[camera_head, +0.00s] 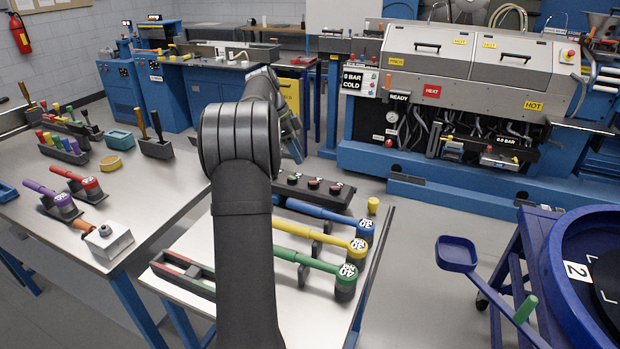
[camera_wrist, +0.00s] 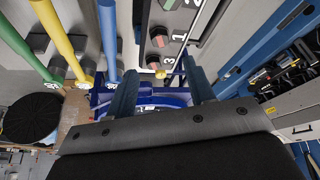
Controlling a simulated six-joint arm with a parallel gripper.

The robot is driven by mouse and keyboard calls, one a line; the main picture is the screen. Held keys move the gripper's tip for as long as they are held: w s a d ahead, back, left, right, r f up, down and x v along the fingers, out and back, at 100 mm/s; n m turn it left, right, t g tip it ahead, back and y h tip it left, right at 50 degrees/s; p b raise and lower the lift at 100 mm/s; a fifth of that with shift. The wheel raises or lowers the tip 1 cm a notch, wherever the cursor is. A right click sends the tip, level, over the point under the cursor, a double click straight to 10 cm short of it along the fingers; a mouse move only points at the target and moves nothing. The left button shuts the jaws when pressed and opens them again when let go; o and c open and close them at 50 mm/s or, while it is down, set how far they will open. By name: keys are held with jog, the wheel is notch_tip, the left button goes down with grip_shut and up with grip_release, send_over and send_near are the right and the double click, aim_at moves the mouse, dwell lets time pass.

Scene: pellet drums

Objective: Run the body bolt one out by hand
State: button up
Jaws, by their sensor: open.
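No part that I can make out as body bolt one shows in either view. The grey and blue extrusion machine (camera_head: 470,60) stands at the back, with signs reading HOT, READY and "0 BAR COLD". In the head view my own arm hides most of the gripper. Three long-handled tools lie on the near table: blue (camera_head: 325,214), yellow (camera_head: 318,236) and green (camera_head: 305,260). Their handles also show left of the fingers in the wrist view.
The left table (camera_head: 150,205) holds purple (camera_head: 52,199) and red (camera_head: 80,182) tools. A blue drum (camera_head: 565,270) stands at right. Open floor lies before the machine.

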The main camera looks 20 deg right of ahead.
aim_at(312, 182)
jog(key=x, duration=1)
jog(key=shift+f, duration=0.2)
jog(key=c, duration=1)
